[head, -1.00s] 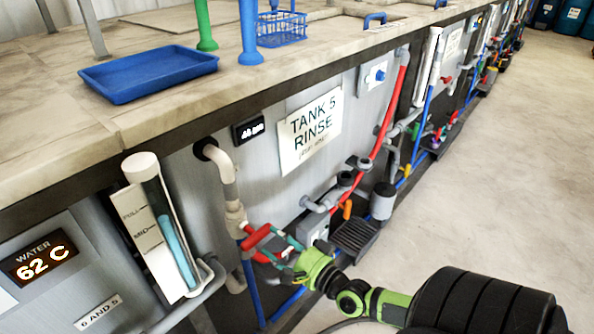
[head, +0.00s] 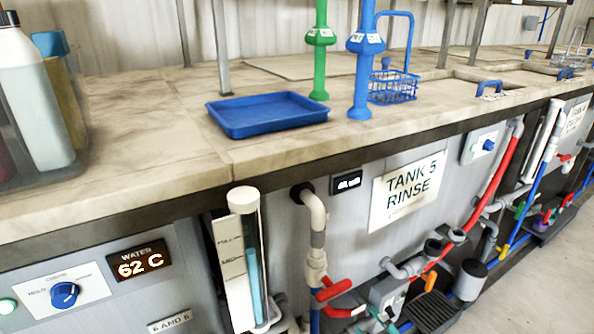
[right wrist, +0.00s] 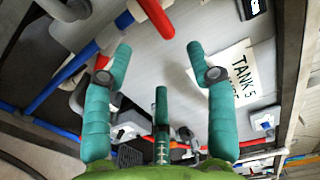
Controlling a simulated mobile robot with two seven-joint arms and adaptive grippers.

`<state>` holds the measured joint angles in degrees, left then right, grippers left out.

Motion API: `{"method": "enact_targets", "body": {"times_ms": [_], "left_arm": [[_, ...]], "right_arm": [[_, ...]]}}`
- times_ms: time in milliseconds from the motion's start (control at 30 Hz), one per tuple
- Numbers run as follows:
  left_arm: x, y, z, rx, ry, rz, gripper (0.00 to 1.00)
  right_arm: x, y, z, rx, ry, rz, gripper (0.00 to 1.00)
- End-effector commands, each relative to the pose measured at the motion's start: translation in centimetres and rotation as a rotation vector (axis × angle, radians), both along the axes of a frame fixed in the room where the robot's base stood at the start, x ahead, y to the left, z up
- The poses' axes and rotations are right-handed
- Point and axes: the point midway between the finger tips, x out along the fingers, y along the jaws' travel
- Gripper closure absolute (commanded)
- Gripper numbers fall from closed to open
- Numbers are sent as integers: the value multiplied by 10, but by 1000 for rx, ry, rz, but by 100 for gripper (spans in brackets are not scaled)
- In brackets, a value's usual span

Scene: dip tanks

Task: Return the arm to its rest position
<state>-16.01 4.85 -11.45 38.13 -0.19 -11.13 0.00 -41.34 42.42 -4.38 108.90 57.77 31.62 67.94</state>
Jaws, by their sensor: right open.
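My right gripper (head: 388,320) barely shows at the bottom edge of the head view, as small teal finger parts below the tank front. In the right wrist view my right gripper (right wrist: 158,50) has its teal fingers spread wide, with nothing held between them. A red valve handle (head: 334,289) on the pipe is left of the gripper in the head view. The red handle (right wrist: 152,15) also shows beyond the fingertips in the right wrist view, apart from them. My left gripper is in neither view. Most of my right arm is out of the head view.
The tank front carries a "TANK 5 RINSE" sign (head: 408,190), a white gauge (head: 237,270), a red hose (head: 497,178) and a black box (head: 431,310). A blue tray (head: 267,115) lies on the bench. Bare floor (head: 520,300) shows at lower right.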

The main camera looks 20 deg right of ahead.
Motion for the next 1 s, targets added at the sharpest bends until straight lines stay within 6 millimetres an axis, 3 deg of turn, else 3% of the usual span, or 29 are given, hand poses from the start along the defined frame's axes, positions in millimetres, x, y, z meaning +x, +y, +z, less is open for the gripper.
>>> {"method": "enact_targets", "body": {"times_ms": [133,200,267,367,533,700,833,1000], "left_arm": [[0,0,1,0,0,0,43],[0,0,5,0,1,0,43],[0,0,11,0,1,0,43],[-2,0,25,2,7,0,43],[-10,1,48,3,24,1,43],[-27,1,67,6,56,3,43],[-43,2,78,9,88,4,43],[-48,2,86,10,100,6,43]], "right_arm": [[0,-1,-3,-15,7,-3,43],[-2,-4,-15,-70,37,-8,43],[-6,-9,-35,-164,87,-14,43],[-21,-17,-90,-399,229,0,43],[-79,-7,-205,-825,552,170,43],[-163,36,-293,-1148,820,524,43],[-227,76,-329,-1313,929,847,43],[-281,110,-345,-1424,964,1155,43]]}}
